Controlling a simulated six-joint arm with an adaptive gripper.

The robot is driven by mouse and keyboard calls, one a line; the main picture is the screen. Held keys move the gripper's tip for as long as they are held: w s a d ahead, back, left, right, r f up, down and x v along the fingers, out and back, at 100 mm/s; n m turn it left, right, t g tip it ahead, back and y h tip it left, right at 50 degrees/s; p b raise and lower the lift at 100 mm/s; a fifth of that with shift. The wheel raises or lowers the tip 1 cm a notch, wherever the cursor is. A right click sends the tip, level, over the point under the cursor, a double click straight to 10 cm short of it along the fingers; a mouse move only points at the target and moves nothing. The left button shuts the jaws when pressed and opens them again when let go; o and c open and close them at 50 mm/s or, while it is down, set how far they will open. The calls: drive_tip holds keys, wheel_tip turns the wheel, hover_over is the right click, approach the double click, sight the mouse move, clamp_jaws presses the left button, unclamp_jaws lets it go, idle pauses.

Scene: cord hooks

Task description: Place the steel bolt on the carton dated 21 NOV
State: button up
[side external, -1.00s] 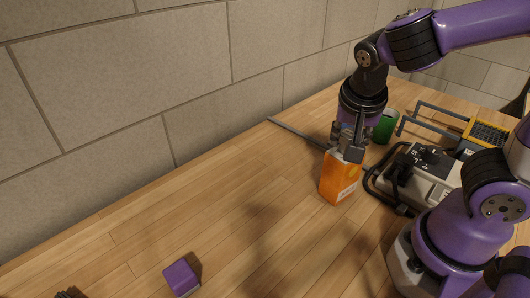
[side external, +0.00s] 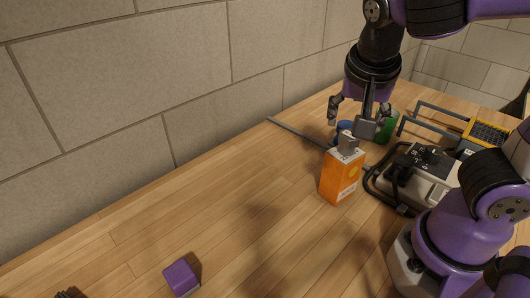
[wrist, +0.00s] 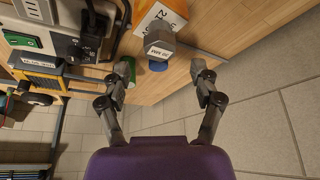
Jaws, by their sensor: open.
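The orange carton (side external: 340,178) stands upright on the wooden table. In the wrist view the carton (wrist: 168,12) shows part of a printed date, partly covered and cut off. The grey steel bolt (side external: 347,143) rests on top of the carton, apart from my gripper. In the wrist view the bolt (wrist: 159,42) shows a label that seems to read 20 MM. My gripper (side external: 352,118) is open and empty, above and behind the carton. In the wrist view my gripper's fingers (wrist: 165,70) are spread wide with nothing between them touching.
A green can (side external: 388,124) and a small blue object (side external: 344,127) stand behind the carton. A grey device with black cables (side external: 420,165) and a yellow-and-grey unit (side external: 484,134) are to the right. A purple block (side external: 181,278) lies front left. The table's left middle is clear.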

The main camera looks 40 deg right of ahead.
drive_tip(key=n, duration=0.1)
drive_tip(key=n+t+y, duration=0.1)
drive_tip(key=n, duration=0.3)
drive_tip(key=shift+d+r+y, duration=0.25)
drive_tip(key=shift+r+y, duration=0.05)
drive_tip(key=n, duration=0.1)
drive_tip(key=n+t, duration=0.1)
drive_tip(key=shift+a+f+n+y, duration=0.2)
drive_tip(key=shift+a+n+y, duration=0.05)
drive_tip(key=shift+n+y, duration=0.15)
drive_tip(key=n, duration=0.1)
drive_tip(key=a+n+y, duration=0.1)
drive_tip(key=a+n+t, duration=0.1)
drive_tip(key=n, duration=0.1)
drive_tip(key=shift+s+f+y, duration=0.25)
drive_tip(key=shift+y, duration=0.05)
drive_tip(key=shift+o, duration=0.4)
